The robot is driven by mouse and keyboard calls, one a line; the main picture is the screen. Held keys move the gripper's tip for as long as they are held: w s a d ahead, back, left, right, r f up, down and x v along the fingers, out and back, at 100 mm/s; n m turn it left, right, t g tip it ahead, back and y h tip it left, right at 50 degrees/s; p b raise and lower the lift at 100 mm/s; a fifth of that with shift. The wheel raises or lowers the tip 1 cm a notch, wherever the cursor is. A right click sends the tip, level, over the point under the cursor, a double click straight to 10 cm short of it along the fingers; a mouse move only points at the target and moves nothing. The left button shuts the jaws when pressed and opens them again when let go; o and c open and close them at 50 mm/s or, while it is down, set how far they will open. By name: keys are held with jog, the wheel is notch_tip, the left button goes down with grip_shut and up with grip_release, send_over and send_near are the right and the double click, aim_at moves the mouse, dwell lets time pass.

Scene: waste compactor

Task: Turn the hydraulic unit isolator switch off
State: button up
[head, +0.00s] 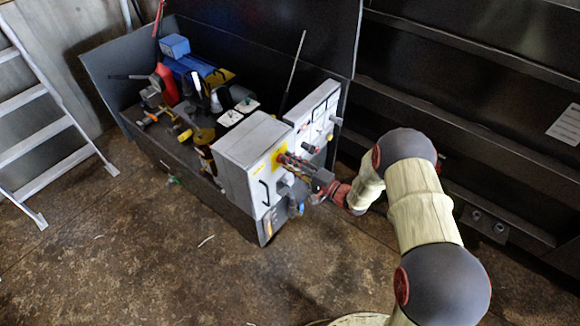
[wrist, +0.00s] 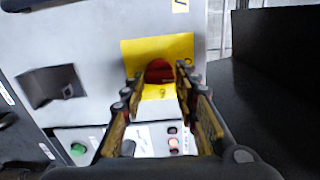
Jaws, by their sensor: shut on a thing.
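The isolator switch is a red rotary knob (wrist: 159,70) on a yellow plate (wrist: 184,46), on the front of a light grey cabinet. In the head view the yellow plate (head: 278,157) shows on the cabinet face, and my gripper (head: 287,160) reaches it from the right. In the wrist view my gripper (wrist: 160,80) has one finger on each side of the knob and is shut on it. The fingertips hide the knob's sides, and I cannot tell which position it points to.
The grey cabinet (head: 240,150) has a black handle beside the switch. A second control panel (head: 322,112) stands behind it. A green button (wrist: 78,149) is on a lower panel. Hydraulic parts fill the open dark housing.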

jog(key=shift+s+n, duration=0.1)
jog(key=shift+n, duration=0.4)
jog(key=shift+f, duration=0.1)
jog(key=o, duration=1.1)
jog(key=shift+d, duration=0.1)
jog(key=v, duration=1.1)
jog(key=shift+s+d, duration=0.25)
jog(key=shift+s, duration=0.05)
